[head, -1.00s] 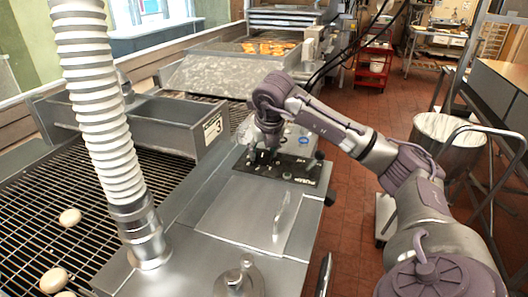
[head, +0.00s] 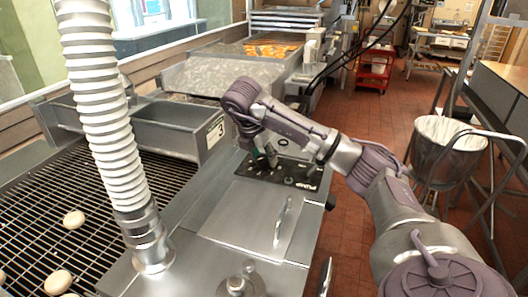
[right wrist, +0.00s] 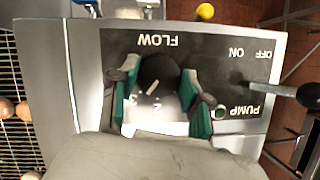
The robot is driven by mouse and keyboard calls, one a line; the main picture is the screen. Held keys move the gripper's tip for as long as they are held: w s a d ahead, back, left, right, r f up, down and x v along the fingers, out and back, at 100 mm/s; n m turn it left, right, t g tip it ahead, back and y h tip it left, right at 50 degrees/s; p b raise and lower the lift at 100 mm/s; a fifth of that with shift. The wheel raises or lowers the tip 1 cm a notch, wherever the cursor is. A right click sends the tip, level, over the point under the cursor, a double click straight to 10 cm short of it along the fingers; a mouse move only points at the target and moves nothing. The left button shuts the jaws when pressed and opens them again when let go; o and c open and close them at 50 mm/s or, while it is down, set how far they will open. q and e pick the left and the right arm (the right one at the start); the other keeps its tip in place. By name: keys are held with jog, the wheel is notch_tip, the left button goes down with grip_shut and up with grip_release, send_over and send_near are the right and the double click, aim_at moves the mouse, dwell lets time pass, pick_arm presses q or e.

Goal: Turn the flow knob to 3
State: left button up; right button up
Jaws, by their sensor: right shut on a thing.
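The flow knob (right wrist: 160,72) is a dark round knob with a pale pointer line, on a black panel (right wrist: 225,60) marked FLOW, seen upside down in the right wrist view. The digits 3 and 2 show on the panel beside the knob. The pointer line lies slanted; its exact setting is hard to read. My right gripper (right wrist: 160,95) has its green-padded fingers on either side of the knob and is shut on it. In the head view my right gripper (head: 266,157) reaches down to the panel and hides the knob. My left gripper is out of view.
A pump switch lever (right wrist: 290,93) stands beside the knob, near ON and OFF marks. A ribbed white hose (head: 100,110) rises at the left. Dough rounds (head: 74,219) lie on the wire conveyor (head: 40,190). A metal pot (head: 448,150) stands at the right.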

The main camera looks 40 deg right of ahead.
jog(key=shift+m+g+p, duration=0.3)
jog(key=shift+m+p, duration=0.2)
jog(key=shift+m, duration=0.2)
jog(key=o, duration=1.2)
jog(key=shift+c, duration=0.2)
jog(key=v, duration=1.2)
jog(key=shift+f, duration=0.1)
